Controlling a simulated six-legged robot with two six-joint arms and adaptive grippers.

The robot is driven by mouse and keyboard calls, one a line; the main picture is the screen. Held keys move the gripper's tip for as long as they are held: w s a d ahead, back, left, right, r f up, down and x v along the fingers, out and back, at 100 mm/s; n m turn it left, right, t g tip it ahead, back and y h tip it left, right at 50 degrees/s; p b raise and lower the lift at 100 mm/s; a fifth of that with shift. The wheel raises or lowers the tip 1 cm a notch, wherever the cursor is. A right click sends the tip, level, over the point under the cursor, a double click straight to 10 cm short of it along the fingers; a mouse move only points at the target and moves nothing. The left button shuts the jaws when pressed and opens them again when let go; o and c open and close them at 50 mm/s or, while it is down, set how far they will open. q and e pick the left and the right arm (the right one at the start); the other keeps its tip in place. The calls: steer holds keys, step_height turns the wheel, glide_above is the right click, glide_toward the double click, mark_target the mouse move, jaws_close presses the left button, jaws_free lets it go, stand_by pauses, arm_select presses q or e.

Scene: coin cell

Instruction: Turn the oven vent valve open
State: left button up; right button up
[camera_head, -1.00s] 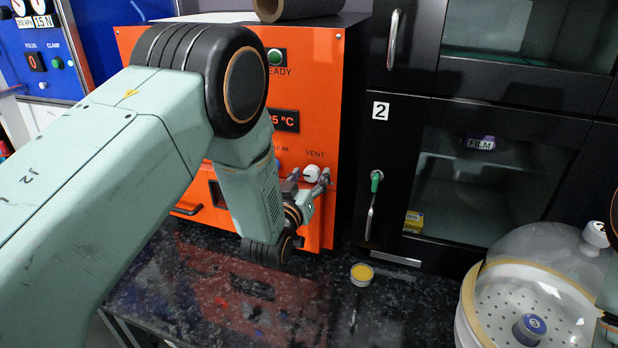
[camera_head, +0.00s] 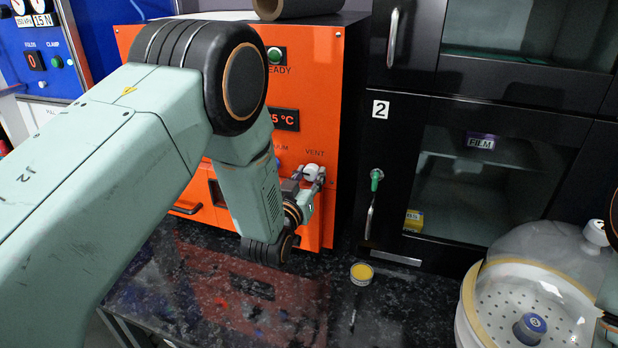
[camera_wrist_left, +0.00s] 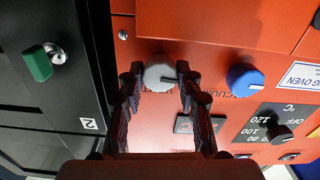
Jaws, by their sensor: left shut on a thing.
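The white vent valve knob (camera_head: 311,170) is on the orange oven front (camera_head: 325,130), just under the VENT label. In the left wrist view, which is upside down, the knob (camera_wrist_left: 158,73) sits between the two fingertips. A dark line on it points to the right there. My left gripper (camera_head: 312,180) is shut on the knob; its fingers also show in the left wrist view (camera_wrist_left: 160,90). My left arm hides much of the oven front. My right gripper is not in view.
A blue knob (camera_wrist_left: 245,80) is beside the vent knob. A yellow-topped small jar (camera_head: 362,273) and a clear dome (camera_head: 550,265) are on the dark counter (camera_head: 410,310).

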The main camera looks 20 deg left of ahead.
arm_select(q)
steer(key=m+b, duration=0.1)
steer(key=m, duration=0.3)
steer(key=m+b, duration=0.2)
steer(key=m, duration=0.2)
steer(key=shift+m, duration=0.3)
steer(key=m+b, duration=0.1)
steer(key=m, duration=0.3)
steer(key=shift+m+b, duration=0.85)
steer(key=shift+m, duration=1.25)
steer(key=o, duration=1.1)
steer(key=shift+o, duration=0.3)
steer(key=shift+s, duration=0.1)
